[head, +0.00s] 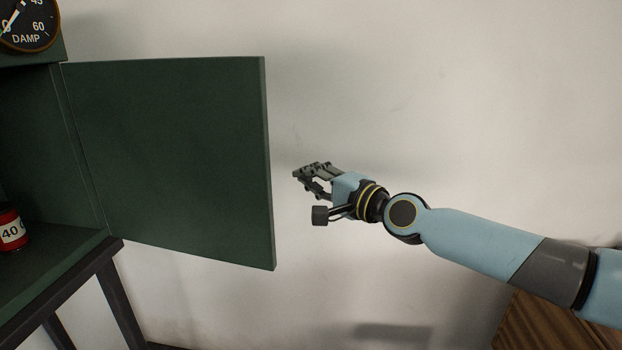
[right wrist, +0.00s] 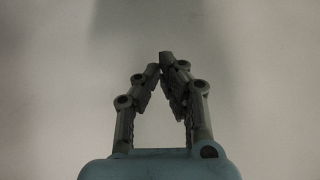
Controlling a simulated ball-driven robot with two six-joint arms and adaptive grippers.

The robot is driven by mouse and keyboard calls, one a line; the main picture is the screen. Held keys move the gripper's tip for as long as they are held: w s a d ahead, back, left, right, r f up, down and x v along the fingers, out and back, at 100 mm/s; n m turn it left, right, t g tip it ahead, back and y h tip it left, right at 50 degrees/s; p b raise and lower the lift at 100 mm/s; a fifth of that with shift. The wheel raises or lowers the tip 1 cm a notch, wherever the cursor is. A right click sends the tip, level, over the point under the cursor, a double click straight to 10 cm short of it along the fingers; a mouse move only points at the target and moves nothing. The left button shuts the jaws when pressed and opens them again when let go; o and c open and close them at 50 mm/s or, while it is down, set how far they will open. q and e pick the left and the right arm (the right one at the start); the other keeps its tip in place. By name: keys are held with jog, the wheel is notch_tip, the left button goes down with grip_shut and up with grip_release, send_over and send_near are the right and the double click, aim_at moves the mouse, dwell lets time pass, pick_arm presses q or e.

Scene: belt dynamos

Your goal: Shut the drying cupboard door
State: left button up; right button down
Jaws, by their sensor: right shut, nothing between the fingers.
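The dark green drying cupboard (head: 45,250) stands at the left of the head view, cut off by the picture edge. Its green door (head: 170,150) stands wide open, hinged at the cupboard's right side and reaching out to the right. My right gripper (head: 298,174) is just right of the door's free edge, with a visible gap between them in the picture. It is shut and empty. In the right wrist view the fingertips (right wrist: 161,60) come together in front of bare wall; the door does not show there. My left gripper is not in view.
A damp gauge (head: 30,22) is on top. A dark metal stand (head: 122,290) bears the cupboard. A brown wooden thing (head: 535,325) is at lower right. The pale wall (head: 430,90) behind is bare.

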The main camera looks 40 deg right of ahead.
pick_arm(q)
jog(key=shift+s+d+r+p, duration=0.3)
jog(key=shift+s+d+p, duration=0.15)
jog(key=shift+p, duration=0.05)
pick_arm(e)
jog(key=w+a, duration=0.4)
jog(key=w, duration=0.1)
jog(key=shift+w, duration=0.2)
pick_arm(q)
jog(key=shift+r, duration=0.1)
